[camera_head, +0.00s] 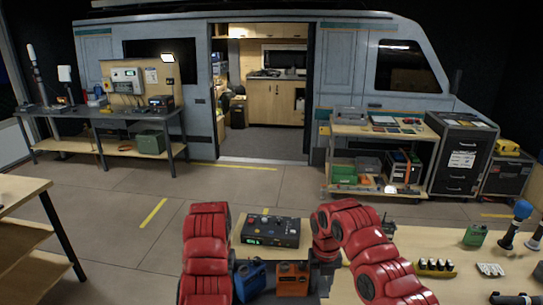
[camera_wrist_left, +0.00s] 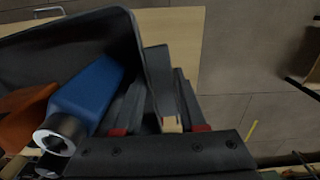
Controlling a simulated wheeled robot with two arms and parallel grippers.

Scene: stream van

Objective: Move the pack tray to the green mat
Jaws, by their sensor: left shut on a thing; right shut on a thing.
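The pack tray is a dark, open tray holding a blue pack (camera_head: 251,280) and an orange pack (camera_head: 292,280). It sits low between my two red arms in the head view, its lower part cut off by the frame edge. In the left wrist view the dark tray (camera_wrist_left: 88,38) wall rises around the blue pack (camera_wrist_left: 88,95) and the orange pack (camera_wrist_left: 25,112). My left gripper (camera_wrist_left: 172,120) is shut on the tray's side. My right gripper (camera_head: 326,268) is shut on the tray's right side. I cannot make out a green mat.
A black device with knobs (camera_head: 270,231) stands on the table just beyond the tray. To the right are a green can (camera_head: 475,235), a battery row (camera_head: 435,267) and a blue-topped tool (camera_head: 518,222). A wooden shelf table (camera_head: 25,190) stands left.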

